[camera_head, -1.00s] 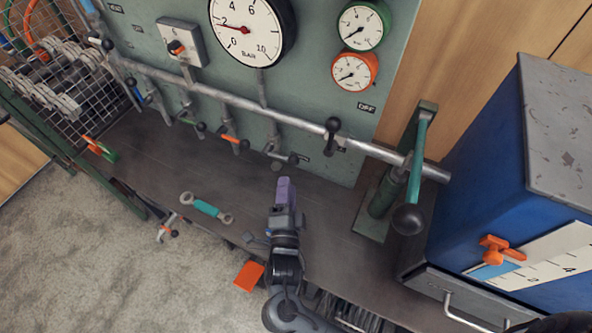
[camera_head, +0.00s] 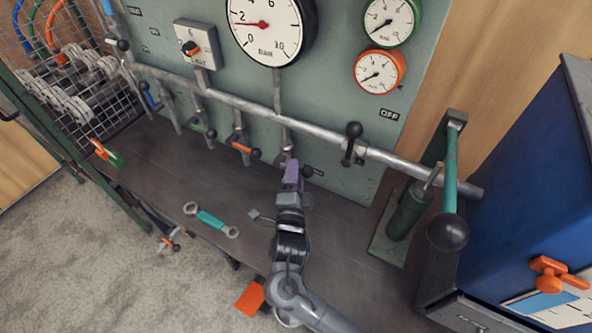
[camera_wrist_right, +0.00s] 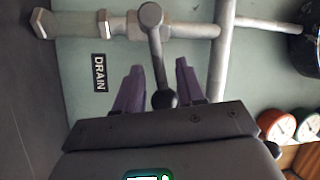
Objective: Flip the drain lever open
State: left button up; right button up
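The drain lever (camera_wrist_right: 155,55) shows in the right wrist view as a grey arm with a dark ball knob (camera_wrist_right: 164,98), next to a black DRAIN label (camera_wrist_right: 99,72). My right gripper (camera_wrist_right: 160,82) has its two purple fingers apart, one on each side of the lever's knob end. Gaps show between the fingers and the lever. In the head view my right gripper (camera_head: 291,172) is at the lower end of a pipe branch on the green panel and partly hides the lever there. My left gripper is in neither view.
A long horizontal pipe (camera_head: 240,98) with several other levers crosses the panel. A green stand with a black-knobbed lever (camera_head: 447,232) and a blue box (camera_head: 520,190) stand to the right. A teal wrench (camera_head: 211,220) lies on the bench.

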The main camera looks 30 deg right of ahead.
jog(key=shift+x, duration=0.95)
jog(key=shift+c, duration=0.5)
grip_shut()
